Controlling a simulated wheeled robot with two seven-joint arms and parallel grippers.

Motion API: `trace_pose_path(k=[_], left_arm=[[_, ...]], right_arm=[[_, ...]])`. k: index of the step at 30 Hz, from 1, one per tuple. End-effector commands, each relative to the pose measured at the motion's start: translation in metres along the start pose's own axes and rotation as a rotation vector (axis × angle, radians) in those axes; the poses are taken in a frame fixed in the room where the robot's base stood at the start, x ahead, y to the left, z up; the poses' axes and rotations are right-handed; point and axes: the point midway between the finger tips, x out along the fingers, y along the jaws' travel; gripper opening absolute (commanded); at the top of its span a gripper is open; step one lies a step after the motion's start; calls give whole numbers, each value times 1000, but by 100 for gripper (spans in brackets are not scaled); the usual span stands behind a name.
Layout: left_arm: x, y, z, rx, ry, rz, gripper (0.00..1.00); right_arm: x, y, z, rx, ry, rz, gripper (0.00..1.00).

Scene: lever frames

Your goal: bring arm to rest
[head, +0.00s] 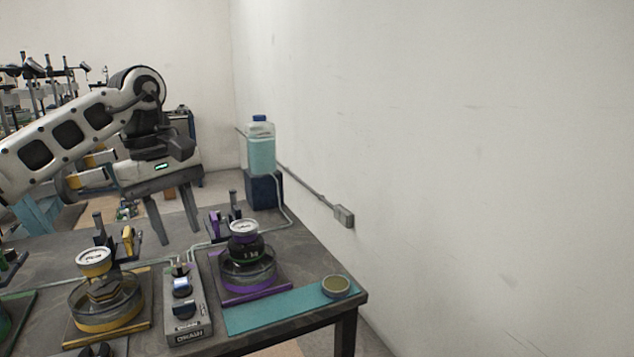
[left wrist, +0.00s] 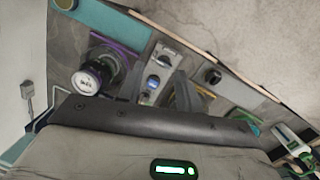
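My left arm comes in from the left in the head view. Its gripper (head: 180,236) points down above the table, with two dark fingers apart and nothing between them. It hangs behind the yellow lever frame (head: 130,240) and the grey switch box (head: 187,312), left of the purple lever frame (head: 236,215). In the left wrist view the gripper's dark body fills the lower part, and the switch box (left wrist: 158,75) shows beyond it. My right gripper is in neither view.
The dark table (head: 320,268) carries a yellow-based gauge pot (head: 100,300), a purple-based gauge pot (head: 246,262) and a teal mat (head: 275,313) with a small round dish (head: 336,286). A bottle of teal liquid (head: 261,150) stands on a dark block (head: 264,190) at the back. A wall is at the right.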

Motion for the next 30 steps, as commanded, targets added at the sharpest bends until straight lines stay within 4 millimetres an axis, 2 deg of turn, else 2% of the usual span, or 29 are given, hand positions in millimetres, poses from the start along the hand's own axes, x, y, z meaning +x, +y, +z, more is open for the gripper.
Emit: trace_pose_path(k=[4, 8, 11, 15, 18, 20, 23, 26, 29, 30], left_arm=[[35, 23, 22, -15, -107, 72, 35], [69, 46, 52, -55, -244, 150, 35], [100, 66, 87, -121, -411, 224, 35], [137, 99, 159, -339, -809, 344, 35], [144, 115, 200, -581, -1148, 387, 35], [143, 121, 214, -748, -1354, 388, 35], [143, 124, 219, -1062, -1695, 345, 35], [151, 116, 204, -1407, -2028, 249, 35], [175, 97, 179, -1774, -2344, 101, 35], [190, 86, 168, -1927, -2463, 28, 35]], right_arm=[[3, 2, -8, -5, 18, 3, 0], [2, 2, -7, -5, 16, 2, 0], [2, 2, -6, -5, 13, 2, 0], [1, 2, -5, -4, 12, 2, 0], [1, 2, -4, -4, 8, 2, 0], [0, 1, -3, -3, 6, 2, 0], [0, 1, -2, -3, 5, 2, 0], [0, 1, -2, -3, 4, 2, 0], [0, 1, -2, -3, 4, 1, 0], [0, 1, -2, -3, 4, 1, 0]])
